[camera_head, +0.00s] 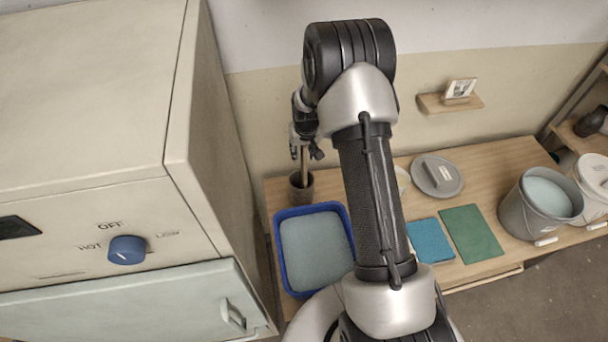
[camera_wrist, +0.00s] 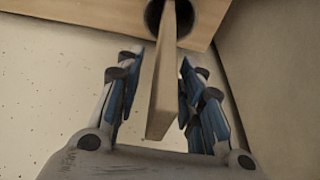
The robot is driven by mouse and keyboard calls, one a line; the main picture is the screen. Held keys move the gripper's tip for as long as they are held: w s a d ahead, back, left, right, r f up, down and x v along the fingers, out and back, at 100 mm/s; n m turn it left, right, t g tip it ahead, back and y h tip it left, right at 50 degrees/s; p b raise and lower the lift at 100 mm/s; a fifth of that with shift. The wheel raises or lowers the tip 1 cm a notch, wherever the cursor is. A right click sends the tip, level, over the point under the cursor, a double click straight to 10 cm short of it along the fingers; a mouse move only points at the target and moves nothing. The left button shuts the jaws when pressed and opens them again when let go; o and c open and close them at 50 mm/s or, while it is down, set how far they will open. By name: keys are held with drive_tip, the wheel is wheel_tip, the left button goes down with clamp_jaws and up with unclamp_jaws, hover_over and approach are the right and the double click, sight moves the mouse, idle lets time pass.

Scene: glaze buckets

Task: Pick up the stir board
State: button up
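The stir board is a flat, light wooden stick (camera_wrist: 170,75) standing upright in a small dark pot (camera_head: 301,191) at the back left of the table. A short stretch of the board (camera_head: 304,160) shows above the pot in the head view. My gripper (camera_head: 306,150) is at the upper part of the board, above the pot. In the wrist view the board passes between my open fingers (camera_wrist: 161,66). A gap shows on its left side; the right finger looks close to it, and contact there is unclear. The pot's round dark mouth (camera_wrist: 168,14) is at the top.
A blue tub (camera_head: 281,277) with grey-blue contents stands just in front of the pot. A large kiln-like cabinet (camera_head: 215,120) rises close on the left. A round grey lid (camera_head: 450,187), blue and green mats and grey bucket (camera_head: 512,213) are to the right. The wall is behind.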

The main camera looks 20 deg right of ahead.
drive_tip(key=shift+c, duration=0.4)
clamp_jaws()
idle(0.4)
wheel_tip(320, 180, up, 20)
drive_tip(key=p, duration=0.4)
drive_tip(key=shift+r, duration=0.25)
